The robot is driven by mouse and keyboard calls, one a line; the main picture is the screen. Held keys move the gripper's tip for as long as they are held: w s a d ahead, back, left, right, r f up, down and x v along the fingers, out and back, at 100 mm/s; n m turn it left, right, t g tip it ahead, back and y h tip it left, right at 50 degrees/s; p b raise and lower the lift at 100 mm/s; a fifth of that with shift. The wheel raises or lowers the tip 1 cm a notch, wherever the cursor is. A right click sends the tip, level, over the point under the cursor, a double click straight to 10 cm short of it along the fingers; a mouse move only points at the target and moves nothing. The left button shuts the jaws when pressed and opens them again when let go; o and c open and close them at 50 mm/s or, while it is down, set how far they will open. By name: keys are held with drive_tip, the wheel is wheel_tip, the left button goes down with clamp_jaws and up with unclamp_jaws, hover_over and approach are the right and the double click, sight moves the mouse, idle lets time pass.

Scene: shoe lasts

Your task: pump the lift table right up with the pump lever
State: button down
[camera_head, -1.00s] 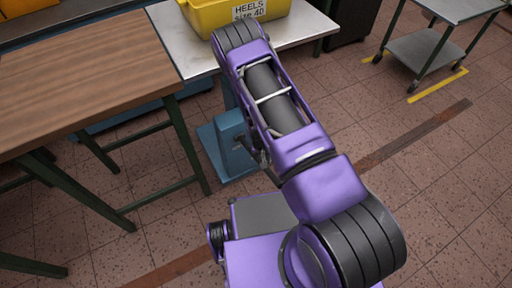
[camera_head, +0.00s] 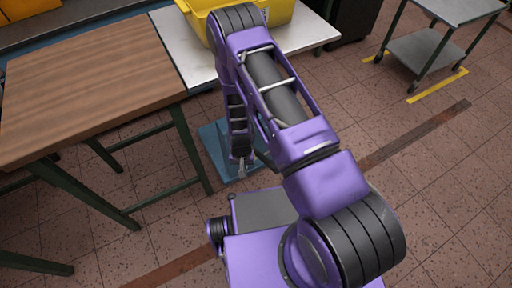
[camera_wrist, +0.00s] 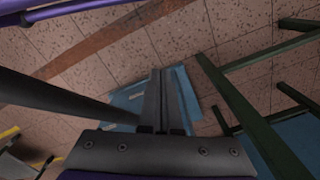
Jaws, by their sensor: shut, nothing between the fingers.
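The lift table has a pale metal top (camera_head: 178,50) behind my arm in the head view, with a blue base (camera_head: 211,140) on the floor below. The base also shows in the wrist view (camera_wrist: 188,92), beyond my fingers. My gripper (camera_head: 241,166) hangs downward above the base, near the table's front. In the wrist view my gripper's fingers (camera_wrist: 163,76) are together and empty. A thick dark bar (camera_wrist: 55,95) crosses the left of the wrist view, close to the gripper. It may be the pump lever, but I cannot tell; touching is not clear either.
A yellow crate (camera_head: 285,12) stands on the lift table's top. A wooden workbench (camera_head: 85,85) with green legs is close on the left. A grey trolley (camera_head: 425,50) stands at the back right. The tiled floor on the right is clear.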

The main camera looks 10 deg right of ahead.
drive_tip(key=s+d+r+p, duration=0.1)
drive_tip(key=s+r, duration=0.3)
drive_tip(key=r, duration=0.4)
drive_tip(key=s+d+r+p, duration=0.2)
drive_tip(key=s+r, duration=0.3)
drive_tip(key=r, duration=0.3)
drive_tip(key=shift+s+r, duration=0.25)
